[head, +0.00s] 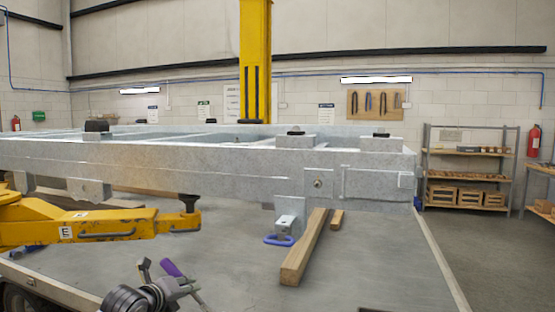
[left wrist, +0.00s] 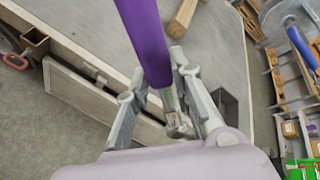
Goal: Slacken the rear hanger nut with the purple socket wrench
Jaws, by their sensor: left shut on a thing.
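The purple socket wrench shows its purple handle (head: 171,268) low in the head view and its purple grip and metal end in the left wrist view (left wrist: 146,42). My left gripper (head: 165,283) is shut on the wrench, above the near part of the grey deck and well short of the hanger. A small round nut or bolt head (head: 318,183) shows on the side of the galvanized trailer frame (head: 220,179). A grey hanger bracket (head: 287,222) with a blue ring (head: 278,240) is below it to the left. My right gripper is not in view.
Wooden beams (head: 303,252) lie on the deck (head: 370,250) right of the bracket. A yellow jack arm (head: 110,226) reaches under the frame at left. A yellow post (head: 255,60) stands behind. Shelving (head: 466,155) is at far right. The deck's near middle is clear.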

